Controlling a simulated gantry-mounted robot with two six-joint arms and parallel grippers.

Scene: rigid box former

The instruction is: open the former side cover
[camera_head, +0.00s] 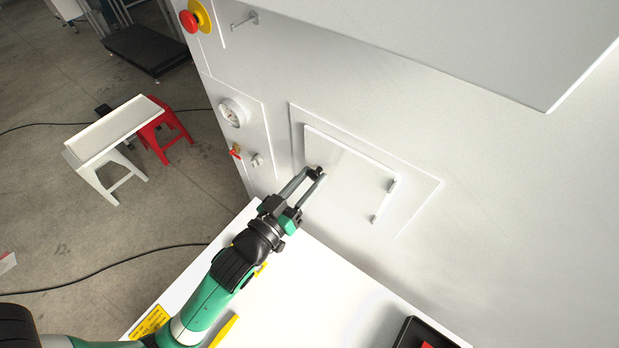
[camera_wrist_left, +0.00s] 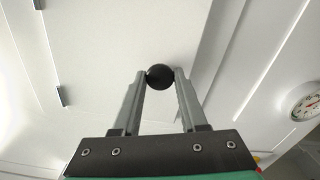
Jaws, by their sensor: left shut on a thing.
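The former's side cover (camera_head: 345,170) is a white rectangular panel in the machine's white wall. It sits inside a slightly larger frame, with two dark hinges on its right edge. It also fills the middle of the left wrist view (camera_wrist_left: 110,50). A round black knob (camera_wrist_left: 160,77) is on the cover near its left edge. My left gripper (camera_head: 317,173) is at this knob, and its two fingers (camera_wrist_left: 160,80) are shut on it from both sides. The cover looks about flush with its frame; I cannot tell whether it stands slightly ajar. My right gripper is not in view.
Left of the cover are a round gauge (camera_head: 232,113), a red-handled valve (camera_head: 236,152) and a red emergency button (camera_head: 190,21). A white ledge (camera_head: 310,285) lies below. A machine part (camera_head: 480,50) overhangs at top right. White and red stools stand on the floor at left.

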